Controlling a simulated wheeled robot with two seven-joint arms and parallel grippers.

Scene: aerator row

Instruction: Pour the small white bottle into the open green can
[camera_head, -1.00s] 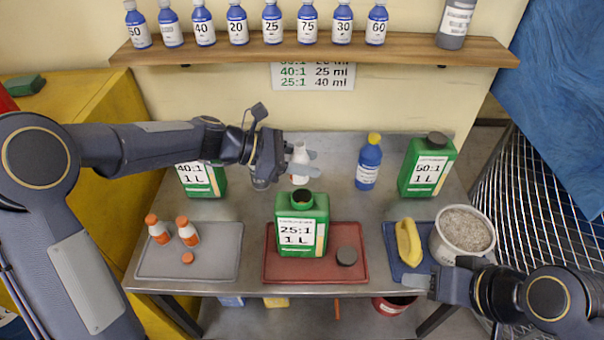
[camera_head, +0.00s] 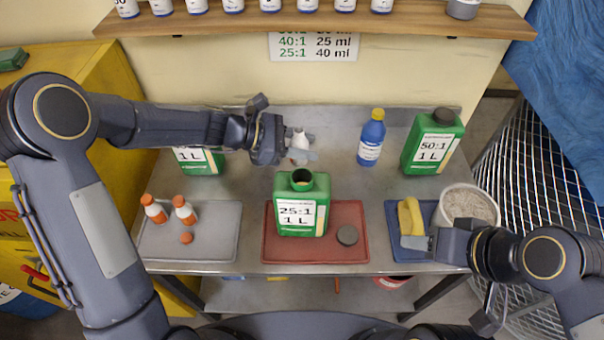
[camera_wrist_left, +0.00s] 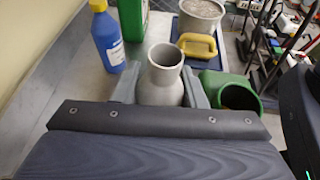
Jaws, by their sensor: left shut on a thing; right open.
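The small white bottle (camera_head: 299,147) is held by my left gripper (camera_head: 303,150) above the bench, behind the open green can. In the left wrist view the bottle (camera_wrist_left: 161,78) stands between the two fingers, its mouth uncapped. The open green can (camera_head: 301,208), labelled 25:1 1 L, stands on the red tray (camera_head: 350,254) with its neck open; it also shows in the left wrist view (camera_wrist_left: 232,92) to the right of the bottle. My right gripper (camera_head: 418,243) is open near the yellow sponge-like object.
A blue bottle (camera_head: 371,138) and a capped green 50:1 can (camera_head: 431,142) stand behind. A yellow object (camera_head: 410,217) lies on the blue tray next to a granule-filled tub (camera_head: 469,205). A shelf (camera_head: 400,24) hangs above.

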